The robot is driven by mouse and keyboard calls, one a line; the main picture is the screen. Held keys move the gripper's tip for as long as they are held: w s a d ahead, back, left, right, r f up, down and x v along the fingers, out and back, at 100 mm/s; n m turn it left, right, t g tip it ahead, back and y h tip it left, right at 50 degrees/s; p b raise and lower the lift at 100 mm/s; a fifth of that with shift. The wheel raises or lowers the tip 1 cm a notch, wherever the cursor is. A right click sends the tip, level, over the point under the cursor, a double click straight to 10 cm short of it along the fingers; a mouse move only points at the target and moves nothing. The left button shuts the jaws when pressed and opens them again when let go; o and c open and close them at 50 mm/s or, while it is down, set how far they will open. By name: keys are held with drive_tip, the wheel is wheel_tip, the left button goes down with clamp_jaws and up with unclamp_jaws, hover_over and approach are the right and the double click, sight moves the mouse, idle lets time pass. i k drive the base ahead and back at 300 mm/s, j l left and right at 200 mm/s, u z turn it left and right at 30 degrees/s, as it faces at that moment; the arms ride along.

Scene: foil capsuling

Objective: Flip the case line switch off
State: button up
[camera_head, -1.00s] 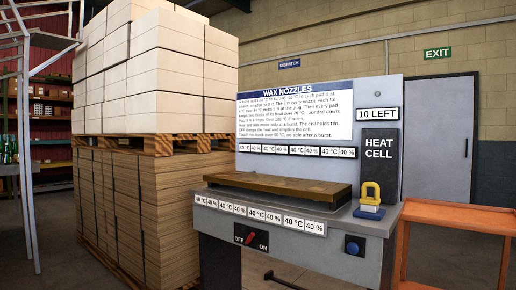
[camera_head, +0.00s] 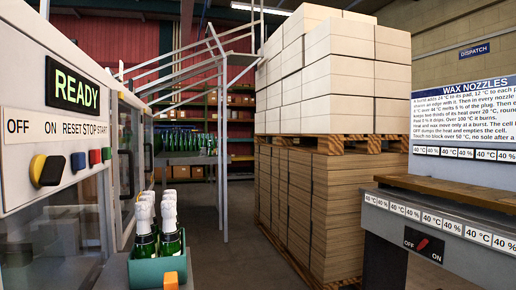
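A grey machine panel (camera_head: 32,72) stands close at the left, with a lit READY display (camera_head: 73,88). A red-levered OFF/ON switch (camera_head: 422,244) is on the wax nozzles bench at the right. No label in view reads "case line". My gripper is not in view.
A teal crate (camera_head: 146,273) with foil-topped bottles (camera_head: 143,232) stands low beside the left machine. A tall pallet stack (camera_head: 325,205) stands in the middle. Open floor (camera_head: 232,262) runs between them. The wax nozzles bench (camera_head: 450,262) edges the right.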

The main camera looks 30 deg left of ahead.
sight(44, 172)
drive_tip(key=u, duration=1.3)
